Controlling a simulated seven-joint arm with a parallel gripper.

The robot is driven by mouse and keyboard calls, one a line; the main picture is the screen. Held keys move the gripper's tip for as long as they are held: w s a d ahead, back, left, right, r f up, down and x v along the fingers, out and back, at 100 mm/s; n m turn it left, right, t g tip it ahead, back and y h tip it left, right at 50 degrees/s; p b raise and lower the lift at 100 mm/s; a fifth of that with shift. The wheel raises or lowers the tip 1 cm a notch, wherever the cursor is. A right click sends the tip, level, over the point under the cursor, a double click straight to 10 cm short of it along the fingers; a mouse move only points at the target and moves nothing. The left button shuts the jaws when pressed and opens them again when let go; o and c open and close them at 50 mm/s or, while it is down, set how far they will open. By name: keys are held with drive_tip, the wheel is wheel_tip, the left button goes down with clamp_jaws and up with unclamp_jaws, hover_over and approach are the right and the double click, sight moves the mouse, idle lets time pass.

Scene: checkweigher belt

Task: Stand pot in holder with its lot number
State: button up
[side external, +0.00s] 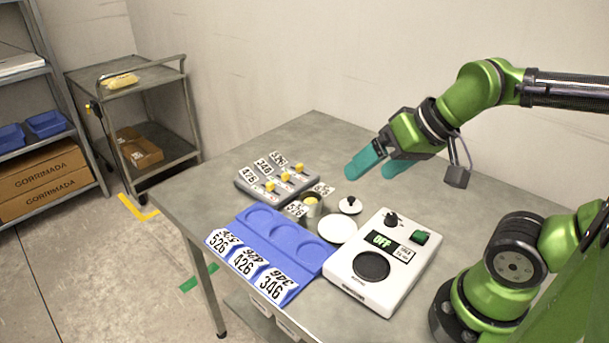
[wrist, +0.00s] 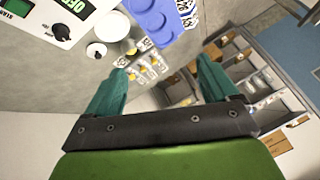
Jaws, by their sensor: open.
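The holder has three round recesses, all empty, with front labels 526, 426 and 346 from left to right. The holder also shows in the wrist view (wrist: 156,18). My gripper (side external: 372,167) is open and empty, above and to the right of the pot. In the wrist view its teal fingers (wrist: 160,68) stand wide apart.
A grey block (side external: 277,183) with yellow-tipped parts and labels 426, 346 and 526 lies behind the holder. A white knobbed lid (side external: 350,205) and white disc (side external: 338,229) lie near the pot. A white scale (side external: 382,262) reading OFF stands right. The table's back is clear.

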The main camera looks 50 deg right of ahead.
drive_tip(key=w+d+f+m+g, duration=0.2)
drive_tip(key=w+d+m, duration=0.1)
drive_tip(key=w, duration=0.3)
drive_tip(key=w+d+f+m+g, duration=0.2)
drive_tip(key=w+m, duration=0.2)
drive_tip(key=w, duration=0.2)
drive_tip(key=m+g, duration=0.3)
drive_tip(key=m, duration=0.9)
hover_over(311, 200)
drive_tip(key=d, duration=0.1)
drive_tip(key=shift+h, duration=0.4)
drive_tip(key=f, duration=1.3)
drive_tip(key=shift+s+f, duration=0.2)
drive_tip(key=shift+s, duration=0.1)
drive_tip(key=shift+n, duration=0.3)
drive_tip(key=f, duration=0.3)
drive_tip(key=a+f, duration=0.1)
drive_tip(key=f, duration=0.1)
drive_tip(key=shift+w, duration=0.3)
drive_tip(key=c, duration=1.3)
